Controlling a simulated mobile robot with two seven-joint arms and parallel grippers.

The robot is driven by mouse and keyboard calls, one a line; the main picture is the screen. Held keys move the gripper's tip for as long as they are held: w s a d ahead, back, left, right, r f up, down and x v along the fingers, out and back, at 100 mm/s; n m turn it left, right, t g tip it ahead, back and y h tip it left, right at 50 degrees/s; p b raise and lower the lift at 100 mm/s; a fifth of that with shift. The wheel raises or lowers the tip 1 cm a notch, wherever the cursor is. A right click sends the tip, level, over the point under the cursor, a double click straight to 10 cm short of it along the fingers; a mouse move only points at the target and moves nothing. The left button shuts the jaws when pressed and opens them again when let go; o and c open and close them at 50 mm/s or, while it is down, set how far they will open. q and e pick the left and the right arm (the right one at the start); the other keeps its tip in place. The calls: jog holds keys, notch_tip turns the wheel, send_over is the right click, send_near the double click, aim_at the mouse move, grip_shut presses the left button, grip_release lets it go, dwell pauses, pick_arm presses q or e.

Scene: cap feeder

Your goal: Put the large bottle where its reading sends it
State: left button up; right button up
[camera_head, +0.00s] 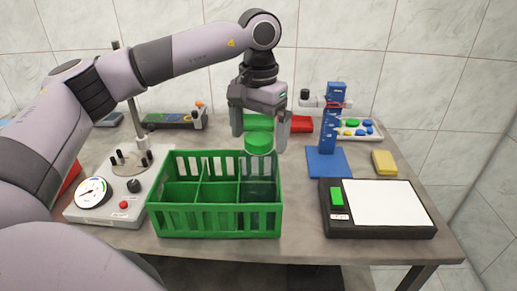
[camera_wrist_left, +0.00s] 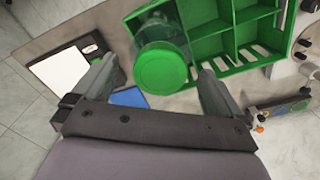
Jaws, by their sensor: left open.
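The large bottle has a round green cap (camera_head: 259,143) and a clear body, seen through the bars at the right end of the green crate (camera_head: 213,234). It appears to stand in a right-hand compartment, though the exact one is hard to tell. The cap also shows in the left wrist view (camera_wrist_left: 162,68), with the clear body (camera_wrist_left: 158,27) beyond it. My left gripper (camera_head: 262,138) points down over the bottle. Its open fingers are on either side of the cap, with gaps visible in the left wrist view (camera_wrist_left: 158,85). My right gripper is not in view.
Right of the crate are a black device with a white plate (camera_head: 385,203) and green panel, a blue stand (camera_head: 328,160) and a yellow block (camera_head: 384,162). A dial box (camera_head: 110,212) stands left. Behind are a red tray (camera_head: 301,124), a green tray (camera_head: 257,122) and a white tray of caps (camera_head: 371,134).

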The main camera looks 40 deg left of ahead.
pick_arm(q)
notch_tip(320, 180, up, 7)
jog(key=shift+f, duration=0.15)
dwell(0.6)
